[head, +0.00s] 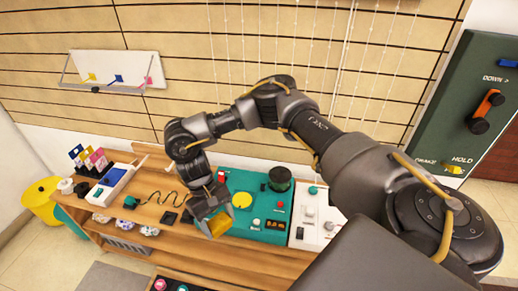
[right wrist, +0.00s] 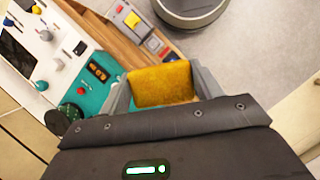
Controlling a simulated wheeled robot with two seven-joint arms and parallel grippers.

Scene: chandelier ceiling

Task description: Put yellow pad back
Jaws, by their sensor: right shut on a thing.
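The yellow pad (head: 219,226) is held between the fingers of my right gripper (head: 214,216). In the right wrist view the pad (right wrist: 162,84) is a fuzzy yellow-orange block, pinched between two grey fingers. In the head view the gripper and pad are over the front part of the wooden bench, at the left end of a teal panel (head: 265,229). A flat round yellow disc (head: 242,200) lies on that panel, just right of the gripper. My left gripper is not in view.
A dark green cylinder (head: 280,179) stands on the teal panel among small knobs. A white panel with controls (head: 314,222) is to its right. A black cable and dark square (head: 169,218) lie left of the gripper. A card rack (head: 88,160) stands at the bench's left end.

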